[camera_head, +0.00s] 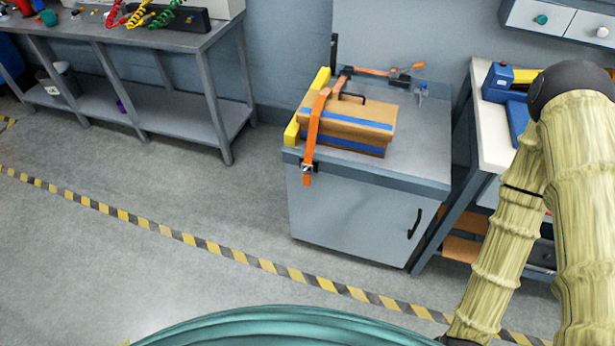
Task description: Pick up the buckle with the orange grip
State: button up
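A grey cabinet (350,215) stands in the middle, with a brown wooden case (350,122) with blue bands on top. An orange strap (316,118) runs over the case and hangs down the cabinet's front edge. A small dark buckle (308,167) sits on its hanging part. At the back of the cabinet top, another orange strap length (368,71) leads right to a dark buckle with an orange grip (402,79). My arm shows at the right, but my gripper is out of view.
A small clear and blue item (422,93) lies near the buckle. Yellow blocks (291,132) stand at the cabinet's left edge. A white-topped bench (490,140) with a blue tool (498,83) is close on the right. The floor in front is clear, with a striped line (190,240).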

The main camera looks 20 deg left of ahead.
aim_at(306, 176)
jog(key=z, duration=1.6)
jog(key=k, duration=1.1)
jog(key=u, duration=2.15)
